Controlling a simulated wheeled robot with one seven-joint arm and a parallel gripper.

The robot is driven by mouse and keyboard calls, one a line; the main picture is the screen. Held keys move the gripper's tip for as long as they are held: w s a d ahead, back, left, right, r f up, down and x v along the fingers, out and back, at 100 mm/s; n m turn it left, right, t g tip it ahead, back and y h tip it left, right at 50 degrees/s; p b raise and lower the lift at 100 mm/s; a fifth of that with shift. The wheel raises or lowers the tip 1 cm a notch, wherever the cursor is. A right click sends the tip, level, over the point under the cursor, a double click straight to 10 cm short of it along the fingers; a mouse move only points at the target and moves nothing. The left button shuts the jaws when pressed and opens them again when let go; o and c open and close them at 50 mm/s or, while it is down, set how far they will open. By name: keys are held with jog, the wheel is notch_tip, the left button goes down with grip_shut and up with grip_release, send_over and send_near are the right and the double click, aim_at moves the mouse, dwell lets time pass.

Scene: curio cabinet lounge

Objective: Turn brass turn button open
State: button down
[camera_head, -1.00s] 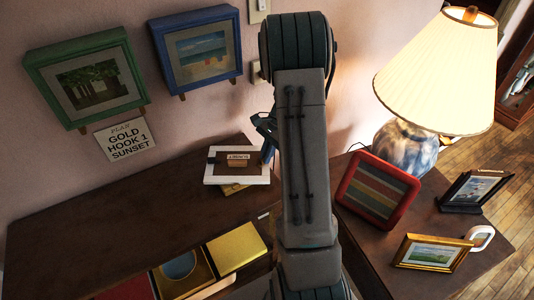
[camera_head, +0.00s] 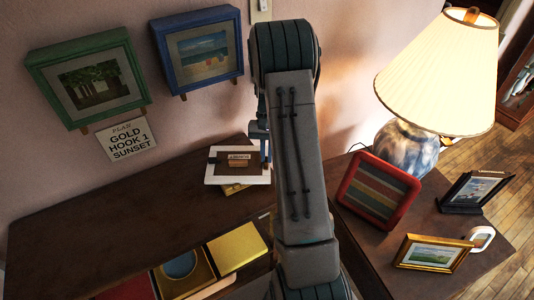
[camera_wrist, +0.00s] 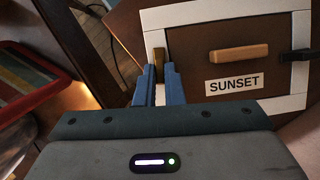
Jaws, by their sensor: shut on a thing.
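A picture frame with a white border (camera_wrist: 222,16) lies back up, with a brown back panel (camera_wrist: 225,35), a wooden bar and a "SUNSET" label. It also lies on the dark cabinet top in the head view (camera_head: 215,179). The brass turn button (camera_wrist: 159,60) is at the left border in the wrist view, its long side running along that border. My gripper (camera_wrist: 159,72) has its blue fingertips closed on the button. In the head view my gripper (camera_head: 264,158) is at the frame's right edge, and the button cannot be made out there.
A dark clip (camera_wrist: 298,56) sits on the frame's right border. Green (camera_head: 88,80) and blue (camera_head: 199,52) frames hang above a "GOLD HOOK 1 SUNSET" card (camera_head: 127,140). A red frame (camera_head: 378,190) and a lit lamp (camera_head: 438,75) stand right. The cabinet's left top is clear.

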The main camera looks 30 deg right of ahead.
jog(key=shift+n, duration=0.5)
jog(key=c, duration=1.5)
grip_release()
jog(key=v, duration=1.3)
jog(key=shift+w+a+r, duration=0.15)
jog(key=shift+w+r, duration=0.1)
jog(key=shift+r, duration=0.15)
